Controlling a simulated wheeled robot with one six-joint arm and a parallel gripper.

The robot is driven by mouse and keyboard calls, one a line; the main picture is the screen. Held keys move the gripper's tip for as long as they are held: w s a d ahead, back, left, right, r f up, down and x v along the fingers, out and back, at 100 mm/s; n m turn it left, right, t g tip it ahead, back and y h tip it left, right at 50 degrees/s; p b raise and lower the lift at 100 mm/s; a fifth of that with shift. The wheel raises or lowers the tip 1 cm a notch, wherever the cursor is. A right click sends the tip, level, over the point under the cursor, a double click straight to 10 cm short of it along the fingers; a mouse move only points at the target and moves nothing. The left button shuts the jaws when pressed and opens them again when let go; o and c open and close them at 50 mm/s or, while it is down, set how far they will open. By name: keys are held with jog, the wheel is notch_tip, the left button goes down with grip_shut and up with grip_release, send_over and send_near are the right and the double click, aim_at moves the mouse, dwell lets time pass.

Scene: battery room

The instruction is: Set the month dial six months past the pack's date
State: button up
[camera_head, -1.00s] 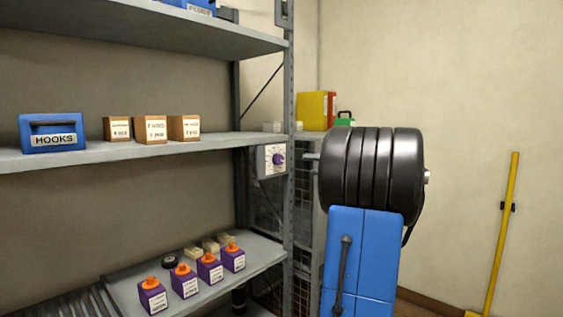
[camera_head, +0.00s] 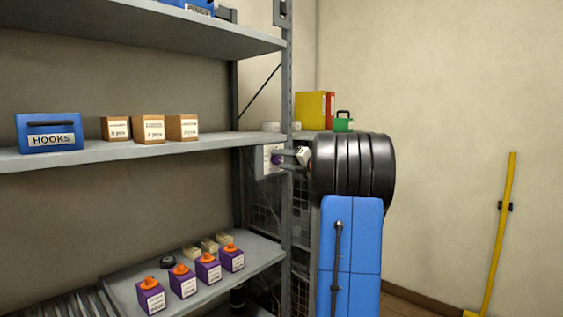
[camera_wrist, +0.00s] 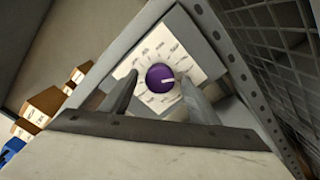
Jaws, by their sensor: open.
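The month dial is a white plate (camera_head: 265,168) on the shelf post with a purple knob (camera_head: 276,160). In the wrist view the round purple knob (camera_wrist: 160,77) has a pale pointer mark toward the right, and small labels ring it on the white plate (camera_wrist: 185,42). The labels are too blurred to read. My gripper (camera_wrist: 160,84) is open, with one finger on each side of the knob; I cannot tell whether they touch it. In the head view my gripper (camera_head: 284,158) reaches the dial from the right. Several purple packs (camera_head: 183,284) with orange caps and white labels stand on the lower shelf; dates are unreadable.
Brown labelled boxes (camera_head: 149,129) and a blue HOOKS box (camera_head: 49,133) stand on the middle shelf (camera_head: 90,155). A perforated shelf post (camera_head: 287,80) is close beside the dial. A yellow box (camera_head: 314,108) and a green one (camera_head: 343,122) stand behind my arm.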

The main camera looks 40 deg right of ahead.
jog(key=shift+w, duration=0.25)
jog(key=c, duration=1)
jog(key=shift+c, duration=0.2)
jog(key=shift+n, duration=0.3)
